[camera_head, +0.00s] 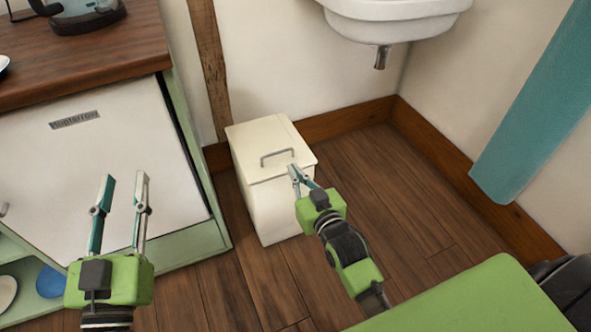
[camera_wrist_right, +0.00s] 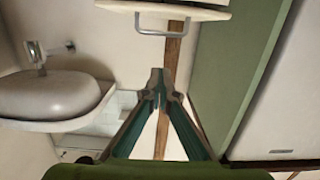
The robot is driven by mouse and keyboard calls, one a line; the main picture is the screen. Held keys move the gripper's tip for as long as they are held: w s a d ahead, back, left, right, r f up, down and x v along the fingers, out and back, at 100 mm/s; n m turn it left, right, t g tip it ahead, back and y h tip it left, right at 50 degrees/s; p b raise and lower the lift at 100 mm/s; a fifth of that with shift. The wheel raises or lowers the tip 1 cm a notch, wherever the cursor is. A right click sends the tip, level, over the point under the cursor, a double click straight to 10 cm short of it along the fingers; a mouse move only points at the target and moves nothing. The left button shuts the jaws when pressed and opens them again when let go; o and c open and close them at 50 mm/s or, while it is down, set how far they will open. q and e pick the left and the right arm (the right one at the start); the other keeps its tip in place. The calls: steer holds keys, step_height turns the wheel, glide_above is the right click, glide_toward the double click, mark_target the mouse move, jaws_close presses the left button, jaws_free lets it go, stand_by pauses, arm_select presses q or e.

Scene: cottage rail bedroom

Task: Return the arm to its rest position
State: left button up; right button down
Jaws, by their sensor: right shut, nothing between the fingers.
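My right gripper (camera_head: 294,172) is beside the front right of a white bin (camera_head: 272,207) in the head view, near its grey lid handle (camera_head: 277,156). Its fingers are shut and hold nothing. In the right wrist view the closed fingertips (camera_wrist_right: 157,80) meet at the middle, and the handle (camera_wrist_right: 165,25) shows beyond them, apart from the tips. My left gripper (camera_head: 124,182) is open and empty, with its fingers pointing up the picture in front of the white appliance front.
The white appliance (camera_head: 130,150) sits under a wooden counter (camera_head: 90,60) at the left. A white basin (camera_head: 395,18) hangs on the back wall. A teal hanging cloth (camera_head: 535,110) is at the right. Bare wooden floor (camera_head: 400,190) lies right of the bin.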

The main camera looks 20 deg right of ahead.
arm_select(q)
steer(key=shift+w+f, duration=0.1)
steer(key=shift+f, duration=0.2)
arm_select(e)
steer(key=shift+s+r, duration=0.1)
steer(key=shift+s, duration=0.1)
